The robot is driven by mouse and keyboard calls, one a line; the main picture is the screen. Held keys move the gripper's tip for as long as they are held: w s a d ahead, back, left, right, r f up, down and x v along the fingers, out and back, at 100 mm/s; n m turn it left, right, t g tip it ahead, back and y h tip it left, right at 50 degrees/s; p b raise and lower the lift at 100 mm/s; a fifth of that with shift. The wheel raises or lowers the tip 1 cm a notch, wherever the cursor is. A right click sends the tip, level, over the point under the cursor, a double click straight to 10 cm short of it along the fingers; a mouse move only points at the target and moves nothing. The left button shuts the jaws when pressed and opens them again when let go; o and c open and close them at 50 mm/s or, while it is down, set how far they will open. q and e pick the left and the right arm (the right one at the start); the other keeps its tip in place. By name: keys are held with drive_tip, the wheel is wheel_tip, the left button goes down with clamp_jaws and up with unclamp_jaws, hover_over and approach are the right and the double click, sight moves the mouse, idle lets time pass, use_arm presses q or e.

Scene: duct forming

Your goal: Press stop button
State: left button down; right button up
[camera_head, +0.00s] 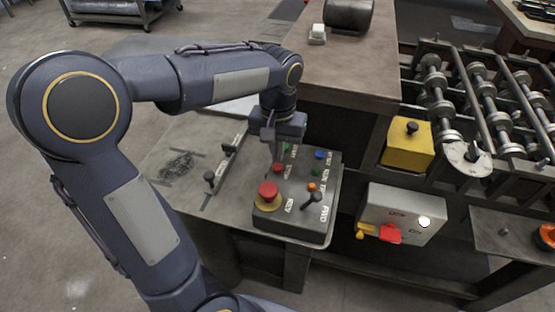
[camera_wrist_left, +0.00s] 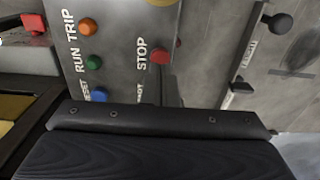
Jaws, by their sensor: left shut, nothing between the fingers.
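The control box (camera_head: 292,215) stands on the bench's front corner. Its small red button marked STOP (camera_head: 278,168) is at the upper left of the panel; it also shows in the left wrist view (camera_wrist_left: 160,56). My left gripper (camera_head: 273,154) points down over the upper left of the panel, its shut, empty fingers close to the STOP button. I cannot tell whether they touch it. In the left wrist view the dark gripper body fills the lower part and hides the panel's near end. My right gripper is not in view.
A big red mushroom button (camera_head: 268,190) on a yellow base sits in front of the STOP button. A black lever (camera_head: 312,198), an orange button (camera_head: 311,187) and blue button (camera_head: 320,155) share the panel. A slide with black knobs (camera_head: 228,160) lies left.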

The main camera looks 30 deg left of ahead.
sight(276, 168)
use_arm(q)
drive_tip(key=shift+r+p, duration=1.7)
drive_tip(key=shift+r, duration=0.5)
drive_tip(key=shift+s, duration=0.35)
drive_tip(key=s+d+t+h, duration=0.2)
drive_tip(key=s, duration=0.6)
drive_tip(key=s+d+f+m+t+h, duration=0.1)
drive_tip(key=s+d+t, duration=0.1)
drive_tip(key=s, duration=0.6)
drive_tip(key=shift+s+f+t+h, duration=0.15)
drive_tip(key=shift+t+h, duration=0.25)
drive_tip(key=shift+t, duration=0.4)
